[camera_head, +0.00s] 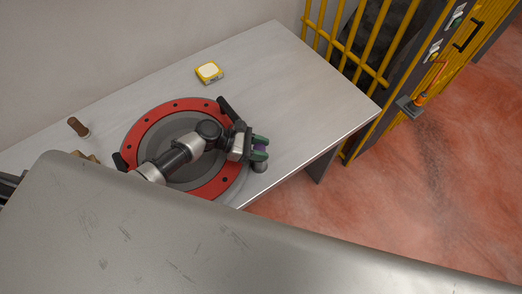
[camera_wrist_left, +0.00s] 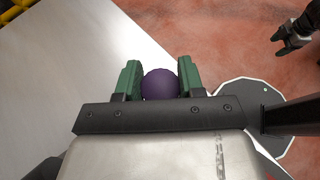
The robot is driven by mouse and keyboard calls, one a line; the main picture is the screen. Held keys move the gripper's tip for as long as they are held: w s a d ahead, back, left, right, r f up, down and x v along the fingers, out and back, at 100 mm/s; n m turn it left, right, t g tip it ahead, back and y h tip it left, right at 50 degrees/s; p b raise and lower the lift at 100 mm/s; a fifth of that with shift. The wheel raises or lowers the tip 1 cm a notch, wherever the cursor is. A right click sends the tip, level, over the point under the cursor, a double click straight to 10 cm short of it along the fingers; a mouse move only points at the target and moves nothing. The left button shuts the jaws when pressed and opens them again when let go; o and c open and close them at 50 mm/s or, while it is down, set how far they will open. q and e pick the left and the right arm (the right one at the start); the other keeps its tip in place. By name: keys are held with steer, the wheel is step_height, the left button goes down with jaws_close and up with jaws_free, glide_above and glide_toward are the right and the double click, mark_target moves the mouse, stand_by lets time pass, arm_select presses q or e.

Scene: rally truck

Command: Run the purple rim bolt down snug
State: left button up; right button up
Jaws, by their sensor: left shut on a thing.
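A red rim ring (camera_head: 212,186) with small dark holes lies around a grey disc on the table. My left gripper (camera_head: 260,149) reaches over it and is at the ring's right side, near the table's front edge. Its green fingers are shut on the purple bolt (camera_wrist_left: 160,84), whose rounded purple head shows between them in the left wrist view. The bolt's lower part is hidden, so I cannot tell whether it sits in a hole. A dark gripper, seemingly my right one (camera_wrist_left: 289,38), shows at the upper right of the wrist view, away from the bolt.
The grey table (camera_head: 310,90) is clear to the right of the ring. A yellow-edged box (camera_head: 209,72) lies at the back, and a brown-handled object (camera_head: 78,127) stands at the left. A yellow barred frame (camera_head: 345,50) stands beyond the table's right end.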

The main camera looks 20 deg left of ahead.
arm_select(q)
steer(key=shift+w+r+m+g+h+b, duration=0.1)
steer(key=shift+m+g+h+b, duration=0.2)
steer(key=shift+m+g+b, duration=0.5)
steer(key=shift+r+m+g, duration=0.15)
steer(key=shift+m+g, duration=0.15)
steer(key=shift+g, duration=0.1)
steer(key=o, duration=0.9)
